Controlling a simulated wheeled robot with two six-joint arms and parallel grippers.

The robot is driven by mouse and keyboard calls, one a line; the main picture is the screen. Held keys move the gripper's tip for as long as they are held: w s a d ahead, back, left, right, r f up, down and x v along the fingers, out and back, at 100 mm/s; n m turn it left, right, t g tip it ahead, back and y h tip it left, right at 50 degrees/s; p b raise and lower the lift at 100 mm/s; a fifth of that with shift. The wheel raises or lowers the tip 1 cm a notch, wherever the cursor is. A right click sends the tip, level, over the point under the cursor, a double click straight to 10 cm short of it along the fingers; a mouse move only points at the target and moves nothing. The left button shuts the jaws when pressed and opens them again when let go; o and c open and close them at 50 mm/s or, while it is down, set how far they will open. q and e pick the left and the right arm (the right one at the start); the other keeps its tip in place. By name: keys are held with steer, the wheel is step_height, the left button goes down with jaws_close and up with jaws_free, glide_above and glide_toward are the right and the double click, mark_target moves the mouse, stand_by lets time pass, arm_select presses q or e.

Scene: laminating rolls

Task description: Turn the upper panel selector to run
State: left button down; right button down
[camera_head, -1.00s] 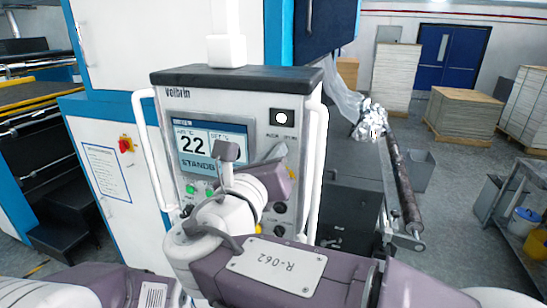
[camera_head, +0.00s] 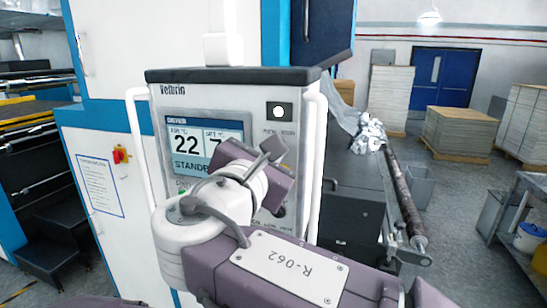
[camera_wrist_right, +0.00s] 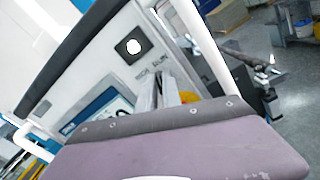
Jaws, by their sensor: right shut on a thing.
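The grey control panel (camera_head: 292,98) faces me, with a lit screen (camera_head: 207,143) reading 22 and a standby word partly covered. My right gripper (camera_head: 272,150) is at the panel's right half, below the black square with a white disc (camera_head: 279,111). In the right wrist view its fingers (camera_wrist_right: 159,93) are close together against the panel, shut on the upper panel selector. The selector itself is hidden by the fingers and gripper body, so its pointing direction cannot be told. A yellow-orange patch (camera_wrist_right: 189,97) shows beside the fingers. My left gripper is out of view.
White tubular handles (camera_head: 313,165) run down both panel sides, close to my right gripper. A red switch on yellow (camera_head: 121,155) sits on the cabinet at left. A long dark roller (camera_head: 404,195) lies right of the panel. Pallet stacks (camera_head: 458,132) stand far behind.

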steer(key=shift+f+m+b, duration=0.15)
steer(key=shift+m+b, duration=0.15)
steer(key=shift+m, duration=0.3)
steer(key=c, duration=1.5)
jaws_free()
steer(key=shift+w, duration=0.25)
steer(key=b+v, duration=0.1)
steer(key=v, duration=0.8)
steer(key=shift+b, duration=0.3)
